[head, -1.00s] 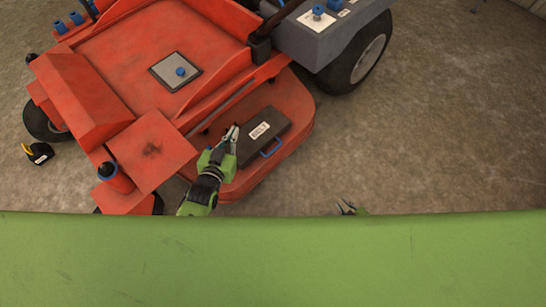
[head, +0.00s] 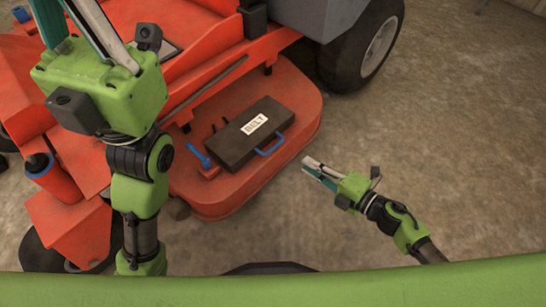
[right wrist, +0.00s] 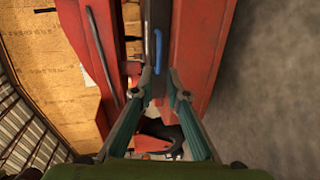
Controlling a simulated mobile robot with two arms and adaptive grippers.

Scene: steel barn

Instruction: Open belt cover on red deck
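The belt cover (head: 245,130) is a dark grey flat box with a white "BELT" label. It lies shut on the red deck (head: 225,200), and its blue handle (head: 270,147) faces the right front. My right gripper (head: 308,168) is just right of the handle, apart from it, pointing left. In the right wrist view its fingers (right wrist: 158,78) are spread with nothing between them, and the blue handle (right wrist: 158,50) shows beyond the tips. My left gripper (head: 90,30) is large at the upper left, over the mower. Its fingertips are cut off by the frame.
A small blue lever (head: 199,156) stands on the deck left of the cover. The mower's black wheel (head: 362,48) is behind at the right. The concrete floor at the right is clear.

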